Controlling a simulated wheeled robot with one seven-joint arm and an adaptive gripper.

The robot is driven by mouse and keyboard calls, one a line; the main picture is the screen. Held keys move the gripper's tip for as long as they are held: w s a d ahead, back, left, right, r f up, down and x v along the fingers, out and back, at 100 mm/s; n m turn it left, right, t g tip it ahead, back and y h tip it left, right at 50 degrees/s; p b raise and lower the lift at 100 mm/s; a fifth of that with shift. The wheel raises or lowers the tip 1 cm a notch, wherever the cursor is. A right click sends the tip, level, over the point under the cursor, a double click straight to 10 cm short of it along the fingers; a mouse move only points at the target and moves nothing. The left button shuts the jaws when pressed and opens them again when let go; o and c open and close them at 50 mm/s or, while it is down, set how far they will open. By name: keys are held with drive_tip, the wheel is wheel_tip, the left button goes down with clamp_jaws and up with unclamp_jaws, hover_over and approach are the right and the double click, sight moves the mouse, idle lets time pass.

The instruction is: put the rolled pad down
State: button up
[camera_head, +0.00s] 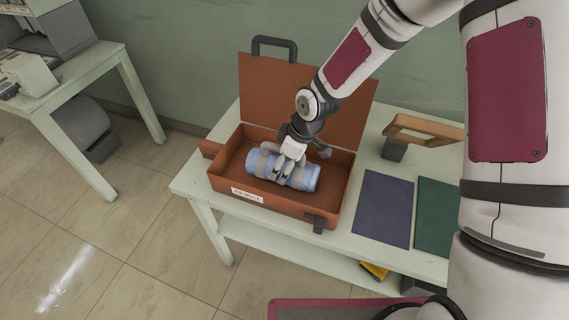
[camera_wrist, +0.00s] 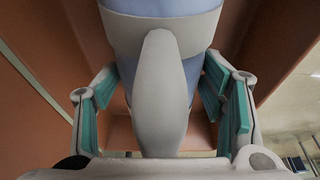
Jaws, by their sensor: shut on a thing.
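The rolled pad (camera_head: 306,178) is light blue with grey bands around it. It lies lengthwise across the open orange-brown case (camera_head: 223,183), inside or just over its walls; I cannot tell if it touches the case floor. My gripper (camera_head: 284,170) comes down from above and is shut on the middle of the pad. In the wrist view the pad (camera_wrist: 160,8) fills the top centre, with teal-lined fingers (camera_wrist: 162,105) on both sides. The fingertips are partly hidden by the pad in the head view.
The case lid (camera_head: 262,95) stands open behind, and a label (camera_head: 247,195) is on the front wall. A pale green table (camera_head: 345,240) carries the case, a dark blue mat (camera_head: 384,208), a green mat (camera_head: 436,215) and a wooden-handled object (camera_head: 425,128). Another table (camera_head: 100,62) stands left.

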drive_tip(key=shift+f, duration=0.3)
drive_tip(key=o, duration=1.3)
drive_tip(key=v, duration=1.2)
drive_tip(key=shift+r+p, duration=0.1)
drive_tip(key=shift+p, duration=0.2)
drive_tip(key=shift+d, duration=0.1)
drive_tip(key=s+d+r+m+t+h, duration=0.1)
drive_tip(key=s+d+r+m+h, duration=0.25)
drive_tip(key=d+r, duration=0.5)
drive_tip(key=s+d+r+m+t, duration=0.1)
drive_tip(key=s+d+r+m, duration=0.3)
drive_tip(key=s+r, duration=0.3)
drive_tip(key=s+d+r+m+t, duration=0.2)
drive_tip(key=s+d+r+m, duration=0.2)
drive_tip(key=s, duration=0.8)
wheel_tip(320, 180, up, 3)
drive_tip(key=shift+f+m, duration=0.1)
drive_tip(key=shift+m, duration=1.15)
